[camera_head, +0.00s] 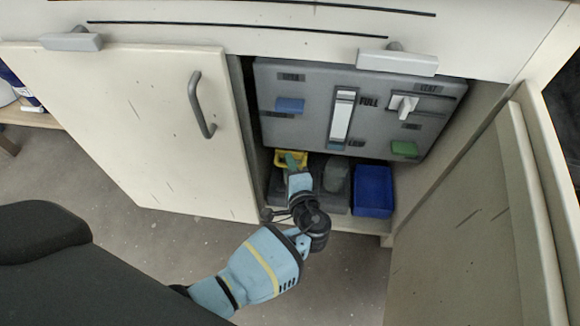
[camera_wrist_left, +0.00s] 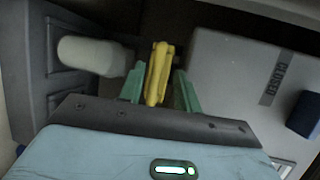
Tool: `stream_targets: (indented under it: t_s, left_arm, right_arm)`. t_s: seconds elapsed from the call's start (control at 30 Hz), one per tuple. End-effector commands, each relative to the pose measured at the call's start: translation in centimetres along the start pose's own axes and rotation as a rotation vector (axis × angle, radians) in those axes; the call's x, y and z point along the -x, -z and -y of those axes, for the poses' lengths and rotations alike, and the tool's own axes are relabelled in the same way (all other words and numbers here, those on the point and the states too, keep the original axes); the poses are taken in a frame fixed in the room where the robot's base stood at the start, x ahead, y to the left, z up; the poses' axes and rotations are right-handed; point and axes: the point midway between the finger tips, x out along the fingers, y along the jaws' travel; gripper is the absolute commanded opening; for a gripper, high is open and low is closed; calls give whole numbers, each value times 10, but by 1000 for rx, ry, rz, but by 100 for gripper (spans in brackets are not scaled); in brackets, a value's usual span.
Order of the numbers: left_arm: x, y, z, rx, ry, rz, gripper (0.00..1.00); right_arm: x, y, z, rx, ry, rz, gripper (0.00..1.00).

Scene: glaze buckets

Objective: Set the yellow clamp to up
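The yellow clamp (camera_head: 281,158) shows in the head view at the lower left inside the cabinet, partly covered by my gripper. In the left wrist view the yellow clamp (camera_wrist_left: 158,75) stands between the two green fingers of my left gripper (camera_wrist_left: 160,88). The fingers are apart, one on each side of the clamp, with a narrow gap visible; whether either touches it is hard to tell. In the head view my left gripper (camera_head: 291,162) reaches into the cabinet below the grey panel. My right gripper is not in view.
The grey panel (camera_head: 385,118) carries a blue block (camera_head: 289,105), a white slider (camera_head: 341,117), a white handle and a green block (camera_head: 404,148).

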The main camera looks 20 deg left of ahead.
Motion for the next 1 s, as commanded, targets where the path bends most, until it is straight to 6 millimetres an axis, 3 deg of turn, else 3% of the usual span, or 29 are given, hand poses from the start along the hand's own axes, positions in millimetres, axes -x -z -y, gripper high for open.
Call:
stream_targets:
  t_s: [0.5, 1.0]
  left_arm:
    - [68, 0, 1, 1, 0, -1, 33]
    - [78, 0, 1, 1, 1, 0, 33]
  right_arm:
    - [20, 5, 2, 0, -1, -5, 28]
    - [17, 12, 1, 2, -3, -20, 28]
